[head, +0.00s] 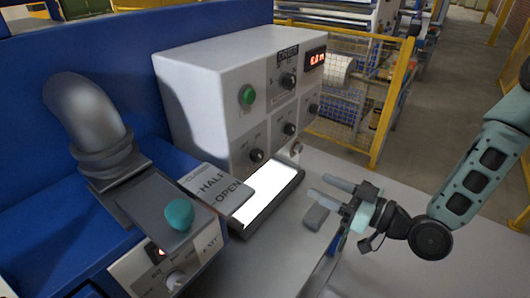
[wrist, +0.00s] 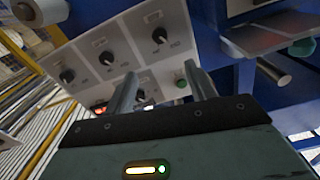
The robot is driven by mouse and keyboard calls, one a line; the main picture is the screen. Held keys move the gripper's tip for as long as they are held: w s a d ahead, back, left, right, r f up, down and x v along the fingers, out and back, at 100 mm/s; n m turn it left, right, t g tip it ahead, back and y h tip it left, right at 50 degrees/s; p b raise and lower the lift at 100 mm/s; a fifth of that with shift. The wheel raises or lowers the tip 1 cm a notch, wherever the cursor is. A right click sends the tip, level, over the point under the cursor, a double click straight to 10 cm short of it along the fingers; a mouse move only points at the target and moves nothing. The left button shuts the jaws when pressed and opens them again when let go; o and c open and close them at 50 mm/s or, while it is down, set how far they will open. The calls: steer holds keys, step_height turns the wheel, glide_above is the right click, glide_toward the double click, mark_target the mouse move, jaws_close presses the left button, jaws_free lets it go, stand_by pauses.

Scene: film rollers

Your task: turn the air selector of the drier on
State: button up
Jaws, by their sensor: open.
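The drier is a light grey control box (head: 205,110) with a dark sign that seems to read DRIER. Its front panel carries a green button (head: 247,96) and several black knobs, among them an upper knob (head: 287,81), a middle knob (head: 289,129) and a lower left knob (head: 256,155). The small labels are unreadable, so I cannot tell which is the air selector or its setting. My gripper (head: 317,186) is open and empty, apart from the panel, at its lower right. The wrist view shows the panel tilted beyond the fingers, with a knob (wrist: 159,35) and the green button (wrist: 180,80).
A bright lit plate (head: 268,193) lies before the panel. At left are a grey pipe (head: 88,115), a slide plate marked HALF and OPEN (head: 212,187), a teal knob (head: 179,214) and a second control box (head: 205,243). A yellow fence (head: 392,98) stands behind.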

steer(key=b+x, duration=0.3)
glide_toward(261, 158)
steer(key=x, duration=0.7)
steer(key=shift+w+a+r, duration=0.1)
steer(key=shift+a+r, duration=0.05)
steer(key=shift+a, duration=0.05)
steer(key=shift+w+a, duration=0.45)
steer(key=shift+a, duration=0.05)
steer(key=c, duration=1)
